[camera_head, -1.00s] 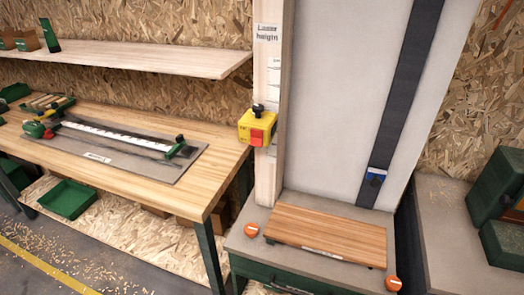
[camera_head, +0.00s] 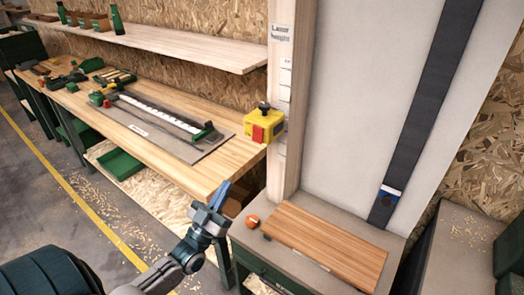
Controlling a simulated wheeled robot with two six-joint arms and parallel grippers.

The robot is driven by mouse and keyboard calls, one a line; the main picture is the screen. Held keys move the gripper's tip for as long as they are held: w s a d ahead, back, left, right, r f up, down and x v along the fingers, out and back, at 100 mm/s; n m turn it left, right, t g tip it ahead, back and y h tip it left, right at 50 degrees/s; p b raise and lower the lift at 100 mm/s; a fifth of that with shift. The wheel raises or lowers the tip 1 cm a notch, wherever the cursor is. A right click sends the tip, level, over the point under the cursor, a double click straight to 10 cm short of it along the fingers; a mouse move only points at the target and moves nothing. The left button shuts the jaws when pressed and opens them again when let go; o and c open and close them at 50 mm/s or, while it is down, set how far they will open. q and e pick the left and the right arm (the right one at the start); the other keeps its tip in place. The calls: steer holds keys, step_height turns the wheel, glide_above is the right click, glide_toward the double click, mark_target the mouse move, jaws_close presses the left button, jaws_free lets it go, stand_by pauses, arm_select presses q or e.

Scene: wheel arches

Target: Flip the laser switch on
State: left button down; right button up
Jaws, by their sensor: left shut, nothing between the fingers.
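A yellow switch box (camera_head: 257,130) with a red front part (camera_head: 258,134) and a black knob (camera_head: 264,107) on top is fixed to the side of a pale wooden post (camera_head: 279,150). The setting of the switch is too small to tell. My left gripper (camera_head: 219,194) is shut and empty, with bluish fingers pointing up. In the picture it is below and left of the yellow box, clear of it, in front of the workbench corner. My right gripper is not in view.
A wooden board (camera_head: 325,245) lies on the grey stand, beside an orange knob (camera_head: 252,221). A workbench (camera_head: 180,165) with a grey mat (camera_head: 205,146) stands left. A dark strip (camera_head: 430,100) with a blue and white part runs up the pale panel.

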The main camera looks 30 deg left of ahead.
arm_select(q)
steer(key=shift+s+a+r, duration=0.1)
steer(key=shift+r, duration=0.2)
steer(key=p, duration=0.5)
glide_toward(257, 137)
step_height(257, 137, up, 5)
steer(key=w, duration=0.1)
steer(key=shift+w+f+p, duration=0.2)
steer(key=shift+w+f, duration=0.2)
steer(key=shift+w, duration=0.5)
steer(key=shift+w+f+p, duration=0.15)
steer(key=shift+w+f, duration=0.2)
steer(key=shift+w, duration=0.55)
